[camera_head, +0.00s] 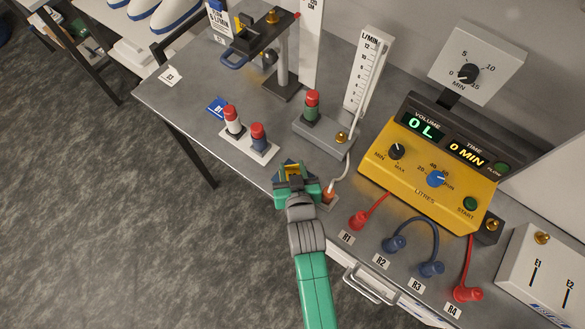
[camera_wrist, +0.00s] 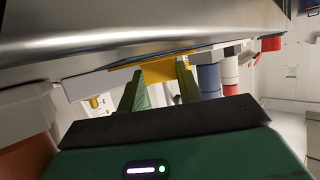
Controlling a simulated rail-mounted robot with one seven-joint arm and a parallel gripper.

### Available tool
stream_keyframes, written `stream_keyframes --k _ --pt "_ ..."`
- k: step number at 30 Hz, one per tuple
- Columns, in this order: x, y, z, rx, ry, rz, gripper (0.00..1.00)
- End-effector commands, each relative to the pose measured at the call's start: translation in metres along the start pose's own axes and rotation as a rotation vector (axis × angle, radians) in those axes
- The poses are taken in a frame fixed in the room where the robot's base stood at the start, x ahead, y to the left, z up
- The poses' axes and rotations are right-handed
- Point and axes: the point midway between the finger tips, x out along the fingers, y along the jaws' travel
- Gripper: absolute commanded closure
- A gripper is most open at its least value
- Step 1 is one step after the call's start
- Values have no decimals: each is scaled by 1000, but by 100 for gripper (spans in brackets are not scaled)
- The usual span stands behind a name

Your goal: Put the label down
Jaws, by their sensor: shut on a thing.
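My gripper (camera_head: 294,176) is at the front edge of the bench, just right of the two-button white block. It is shut on a small yellow piece (camera_head: 292,169), which appears to be the label; its face cannot be read. In the wrist view my green fingertips (camera_wrist: 158,76) pinch the yellow label (camera_wrist: 166,70) from both sides. The label is close to the bench (camera_wrist: 150,30), but I cannot tell whether it touches it. A blue tag (camera_head: 218,108) lies flat further left on the bench, and a white tag (camera_head: 170,76) lies at the far left.
The white block (camera_head: 248,145) with two red-topped posts stands left of my gripper. A flowmeter (camera_head: 366,75) stands behind, with a tube running down beside my gripper. The yellow meter box (camera_head: 425,175) and plug leads (camera_head: 395,243) are at right. The bench's left part has bare room.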

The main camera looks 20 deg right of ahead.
Motion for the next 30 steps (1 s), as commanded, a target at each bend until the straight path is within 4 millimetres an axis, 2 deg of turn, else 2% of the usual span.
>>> stream_keyframes --k 2,3,6,14,17,27,30 --pt "1 0 3 0 0 0 85" --pt "1 0 3 0 0 0 63" --pt "1 0 2 0 0 0 43" --pt "0 0 1 0 0 0 43" --pt "-7 0 -1 0 -1 0 43" --pt "-89 0 -1 -1 -2 -1 43" --pt "-106 0 0 0 -2 0 43"
